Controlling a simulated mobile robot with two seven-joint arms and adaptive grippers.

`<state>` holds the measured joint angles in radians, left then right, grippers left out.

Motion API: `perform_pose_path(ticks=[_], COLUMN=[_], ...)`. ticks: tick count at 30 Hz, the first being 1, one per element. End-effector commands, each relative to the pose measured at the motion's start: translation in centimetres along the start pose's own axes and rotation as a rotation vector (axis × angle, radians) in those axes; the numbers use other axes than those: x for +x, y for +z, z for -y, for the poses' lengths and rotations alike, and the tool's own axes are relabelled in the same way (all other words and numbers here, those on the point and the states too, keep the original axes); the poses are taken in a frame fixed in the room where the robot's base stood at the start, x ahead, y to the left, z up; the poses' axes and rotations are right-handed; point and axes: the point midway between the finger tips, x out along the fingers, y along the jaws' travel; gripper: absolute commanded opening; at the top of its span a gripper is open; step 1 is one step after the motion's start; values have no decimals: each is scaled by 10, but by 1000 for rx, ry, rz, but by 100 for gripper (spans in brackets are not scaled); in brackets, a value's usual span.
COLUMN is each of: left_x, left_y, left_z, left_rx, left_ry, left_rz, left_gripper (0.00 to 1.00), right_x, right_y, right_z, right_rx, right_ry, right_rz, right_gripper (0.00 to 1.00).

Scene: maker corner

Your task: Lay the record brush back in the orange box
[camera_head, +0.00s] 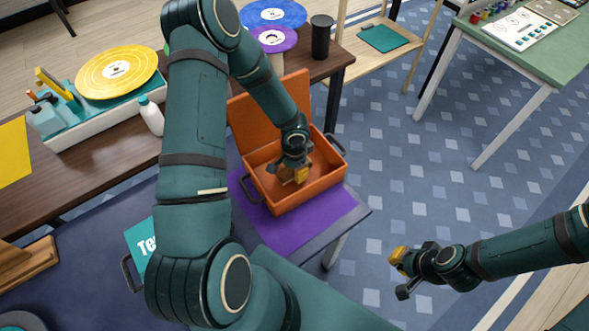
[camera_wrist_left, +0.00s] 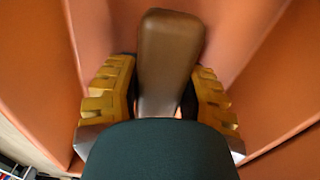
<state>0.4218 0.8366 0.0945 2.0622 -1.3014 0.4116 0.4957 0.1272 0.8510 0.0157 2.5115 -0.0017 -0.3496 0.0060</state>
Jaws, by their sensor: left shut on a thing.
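The orange box (camera_head: 312,191) stands open on a purple mat, with its lid (camera_head: 262,112) raised at the back and dark handles at its sides. My left gripper (camera_head: 291,178) reaches down inside the box. In the left wrist view, its yellow-padded fingers (camera_wrist_left: 165,95) are on both sides of the brown record brush (camera_wrist_left: 172,48), shut on it. Orange walls surround the brush there. I cannot tell whether the brush touches the box floor. My right gripper (camera_head: 402,275) is over the blue floor at the lower right, fingers apart and empty.
A turntable with a yellow record (camera_head: 116,72) and a white bottle (camera_head: 151,116) stand on the brown table at the left. A dark cylinder (camera_head: 321,37) stands behind the box. The purple mat (camera_head: 318,222) is bare in front of the box.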

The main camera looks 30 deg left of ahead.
Motion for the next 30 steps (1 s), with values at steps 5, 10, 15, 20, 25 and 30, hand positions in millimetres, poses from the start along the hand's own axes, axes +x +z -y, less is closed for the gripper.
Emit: perform_pose_path(ticks=[5,10,15,20,25,30], left_x=[2,2,0,-18,-55,-89], left_y=[0,0,0,0,0,-1], left_z=[0,0,0,1,1,1], left_rx=[0,0,0,-1,0,-1], left_ry=[0,0,0,-2,-2,-3], left_rz=[0,0,0,-1,-3,-3], left_gripper=[67,67,67,67,67,67], right_x=[2,2,0,-7,-16,-23], right_y=[0,0,0,-2,-5,-9], right_z=[-1,-1,0,2,6,9], right_rx=[0,0,0,1,4,6], right_ry=[0,0,0,0,1,2], right_rz=[0,0,0,-3,-11,-19], right_gripper=[0,0,0,0,0,0])
